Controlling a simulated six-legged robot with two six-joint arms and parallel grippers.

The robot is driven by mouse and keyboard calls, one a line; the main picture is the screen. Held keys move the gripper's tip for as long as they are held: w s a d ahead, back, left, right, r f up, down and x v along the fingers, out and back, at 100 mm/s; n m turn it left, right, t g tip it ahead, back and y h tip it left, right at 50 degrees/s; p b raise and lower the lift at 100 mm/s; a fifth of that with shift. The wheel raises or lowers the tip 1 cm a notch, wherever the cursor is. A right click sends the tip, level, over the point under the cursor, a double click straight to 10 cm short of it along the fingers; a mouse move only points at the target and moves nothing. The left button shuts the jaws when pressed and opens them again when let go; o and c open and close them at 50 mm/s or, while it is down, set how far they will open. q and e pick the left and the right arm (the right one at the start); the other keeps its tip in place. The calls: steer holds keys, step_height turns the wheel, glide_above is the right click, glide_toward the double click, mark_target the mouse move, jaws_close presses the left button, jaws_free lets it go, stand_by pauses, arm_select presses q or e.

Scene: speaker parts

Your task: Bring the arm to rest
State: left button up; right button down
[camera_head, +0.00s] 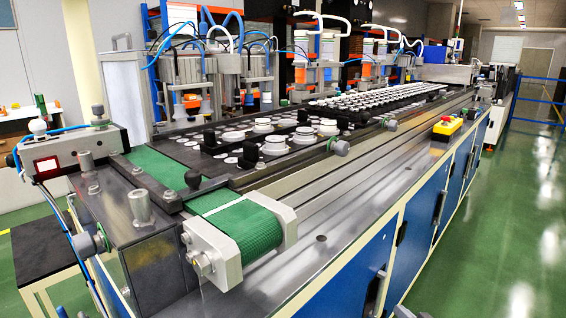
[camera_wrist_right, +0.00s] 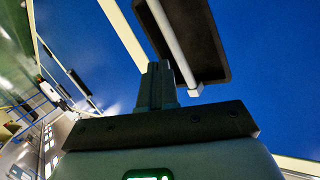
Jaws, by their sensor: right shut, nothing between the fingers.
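My right gripper (camera_wrist_right: 157,80) shows in the wrist view as two grey fingers close together, with nothing between them. It points at a blue cabinet door (camera_wrist_right: 255,65). A black recessed handle (camera_wrist_right: 212,45) with a pale bar is on that door, just beyond and right of the fingertips; I cannot tell whether they touch it. In the head view only a small part at the bottom edge may belong to my right arm, and the fingers are hidden. My left gripper is in neither view.
A long machine bench fills the head view, with a green conveyor belt (camera_head: 244,226) at its near end and rows of white speaker parts (camera_head: 275,146) on top. A yellow box with a red button (camera_head: 447,127) sits on its right edge. Green floor (camera_head: 500,235) is clear at right.

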steer(key=s+a+f+m+g, duration=0.1)
steer(key=s+a+f+g, duration=0.3)
steer(key=s+a+f, duration=0.4)
steer(key=s+a+f+m+g, duration=0.1)
steer(key=s+a+f+g, duration=0.35)
steer(key=s+a, duration=0.55)
steer(key=s+a+f+n+g, duration=0.1)
steer(key=s+a+g, duration=0.2)
steer(key=s, duration=0.8)
steer(key=s+a+f+g, duration=0.1)
steer(key=s+a+g, duration=0.25)
steer(key=s, duration=0.65)
step_height(320, 180, up, 25)
steer(key=p, duration=2.5)
steer(key=shift+w+r+y, duration=0.2)
steer(key=shift+w+y, duration=0.05)
steer(key=shift+y, duration=0.05)
